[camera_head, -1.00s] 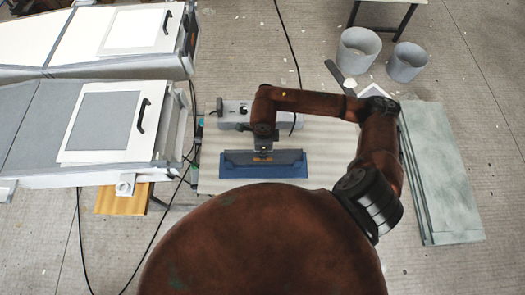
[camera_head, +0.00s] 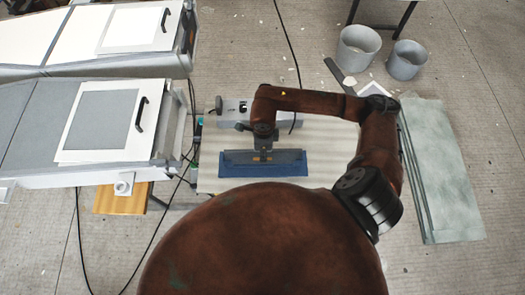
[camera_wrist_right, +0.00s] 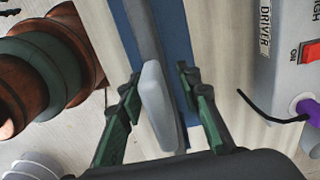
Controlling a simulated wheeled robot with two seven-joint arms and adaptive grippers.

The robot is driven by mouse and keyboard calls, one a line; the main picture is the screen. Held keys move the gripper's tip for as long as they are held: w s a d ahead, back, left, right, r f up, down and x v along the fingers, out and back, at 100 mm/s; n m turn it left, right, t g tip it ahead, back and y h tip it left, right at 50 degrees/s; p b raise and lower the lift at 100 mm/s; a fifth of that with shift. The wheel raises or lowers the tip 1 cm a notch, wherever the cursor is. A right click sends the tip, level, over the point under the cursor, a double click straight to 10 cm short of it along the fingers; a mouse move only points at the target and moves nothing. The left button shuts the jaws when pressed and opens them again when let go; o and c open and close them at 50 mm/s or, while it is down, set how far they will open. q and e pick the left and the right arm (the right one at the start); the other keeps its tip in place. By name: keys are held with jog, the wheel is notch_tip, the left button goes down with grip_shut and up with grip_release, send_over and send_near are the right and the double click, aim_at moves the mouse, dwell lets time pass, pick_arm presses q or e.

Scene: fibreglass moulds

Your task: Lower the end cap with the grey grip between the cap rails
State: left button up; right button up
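The dark grey-blue end cap (camera_head: 288,156) lies along the long blue mould piece (camera_head: 263,171) on the pale bench top. I cannot make out the cap rails separately or tell how deep the cap sits. In the right wrist view, the cap's light grey grip (camera_wrist_right: 158,105) stands between the two green fingers of my right gripper (camera_wrist_right: 160,95). A gap shows between the grip and the right-hand finger, and the fingers look open around it. In the head view my right gripper (camera_head: 264,153) is directly over the middle of the cap. My left gripper is not in view.
A grey driver box (camera_wrist_right: 292,60) with a red switch sits beside the blue piece, a black cable near it. White-framed moulds (camera_head: 103,122) stand at left. Two grey buckets (camera_head: 358,50) and a greenish panel (camera_head: 445,175) are at right.

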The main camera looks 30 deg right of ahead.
notch_tip(320, 180, up, 12)
jog(key=shift+r, duration=0.1)
dwell(0.4)
dwell(0.5)
